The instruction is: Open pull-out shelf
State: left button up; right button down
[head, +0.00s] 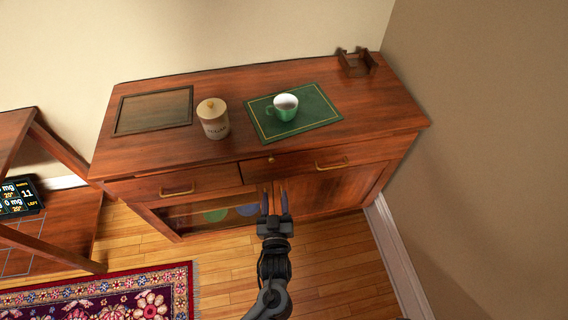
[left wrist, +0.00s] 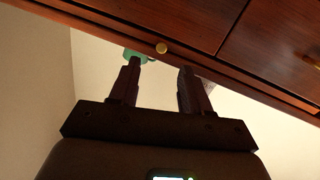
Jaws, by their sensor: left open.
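The pull-out shelf front (head: 285,157) is a thin wooden strip just under the sideboard's top, flush with the front. Its small brass knob (head: 271,159) also shows in the left wrist view (left wrist: 161,48), lying in the picture between and beyond my fingertips. My left gripper (head: 274,199) is open and empty, in front of the sideboard, with its fingers pointing at it. In the head view it appears below the knob, and a gap seems to remain between them. My right gripper is not in view.
On the sideboard top (head: 240,90) stand a sugar jar (head: 213,120), a green mug (head: 284,107) on a green mat (head: 318,110), a wooden tray (head: 152,110) and a small wooden holder (head: 356,64). Drawer handles (head: 177,191) (head: 332,165) stick out below. A wall is close on the right.

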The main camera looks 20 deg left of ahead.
aim_at(272, 161)
pick_arm(q)
jog(key=b+x, duration=0.1)
jog(key=x, duration=0.3)
jog(key=r+b+x, duration=0.1)
jog(key=x, duration=0.2)
jog(key=b+x, duration=0.1)
jog(key=x, duration=0.3)
jog(key=shift+w+a+r, duration=0.2)
jog(key=shift+a, duration=0.35)
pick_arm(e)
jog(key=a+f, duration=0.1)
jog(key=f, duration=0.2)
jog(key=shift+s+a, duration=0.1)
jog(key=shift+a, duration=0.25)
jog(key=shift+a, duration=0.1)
pick_arm(q)
grip_shut()
